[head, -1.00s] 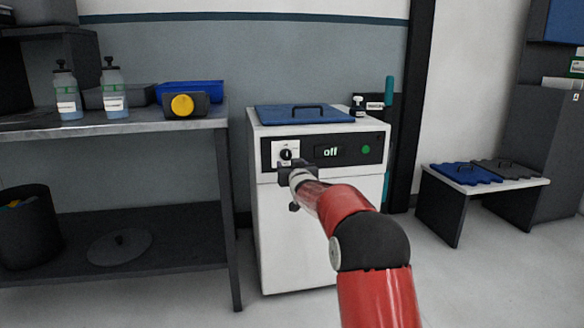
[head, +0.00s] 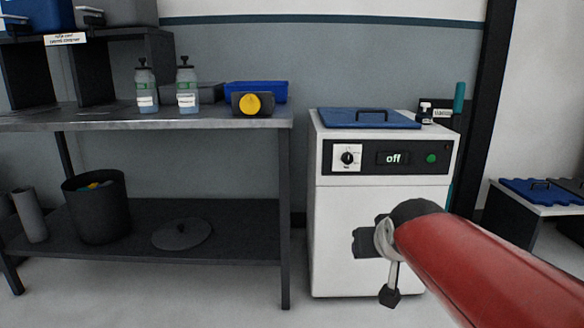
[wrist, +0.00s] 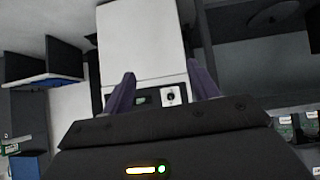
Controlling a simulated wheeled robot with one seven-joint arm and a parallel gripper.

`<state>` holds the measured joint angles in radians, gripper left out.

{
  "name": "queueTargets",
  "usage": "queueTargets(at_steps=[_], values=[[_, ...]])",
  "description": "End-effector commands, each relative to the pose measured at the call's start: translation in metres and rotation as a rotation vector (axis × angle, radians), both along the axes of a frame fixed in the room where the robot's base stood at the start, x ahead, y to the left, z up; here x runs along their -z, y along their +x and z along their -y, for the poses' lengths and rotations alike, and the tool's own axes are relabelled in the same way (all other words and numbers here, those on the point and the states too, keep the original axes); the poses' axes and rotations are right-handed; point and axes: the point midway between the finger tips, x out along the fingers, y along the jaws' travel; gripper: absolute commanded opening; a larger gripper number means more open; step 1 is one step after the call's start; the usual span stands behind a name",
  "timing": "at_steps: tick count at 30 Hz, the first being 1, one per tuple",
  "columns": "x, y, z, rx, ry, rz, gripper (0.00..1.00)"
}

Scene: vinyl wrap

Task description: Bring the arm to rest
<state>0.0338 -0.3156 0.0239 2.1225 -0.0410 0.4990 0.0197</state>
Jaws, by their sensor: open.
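My red arm (head: 490,262) reaches in from the lower right of the head view, in front of the white machine (head: 335,245). My gripper (wrist: 160,88) shows in the wrist view with its two dark fingers spread apart and nothing between them. In the head view the hand end is partly hidden by the arm, and its fingertips cannot be made out. The machine's panel shows a dial (head: 347,157), a display reading "off" (head: 393,158) and a green button (head: 431,159). The panel also shows beyond the fingers in the wrist view.
A blue lid (head: 365,118) lies on the machine. A low bench (head: 545,207) stands at right. Floor between workbench and machine is clear.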

Motion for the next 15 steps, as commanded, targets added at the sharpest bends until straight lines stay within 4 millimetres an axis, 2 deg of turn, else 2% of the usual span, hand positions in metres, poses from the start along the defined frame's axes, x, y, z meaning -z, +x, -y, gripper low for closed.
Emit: queueTargets(at_steps=[1, 3, 6, 14, 15], values=[[0.009, -0.032, -0.001, 0.000, 0.003, -0.041, 0.60], [0.024, -0.068, -0.002, 0.000, 0.008, -0.105, 0.60], [0.044, -0.113, -0.004, -0.001, 0.017, -0.183, 0.60], [0.094, -0.205, -0.007, -0.010, 0.035, -0.346, 0.60], [0.075, -0.204, -0.007, -0.010, 0.035, -0.348, 0.60]])
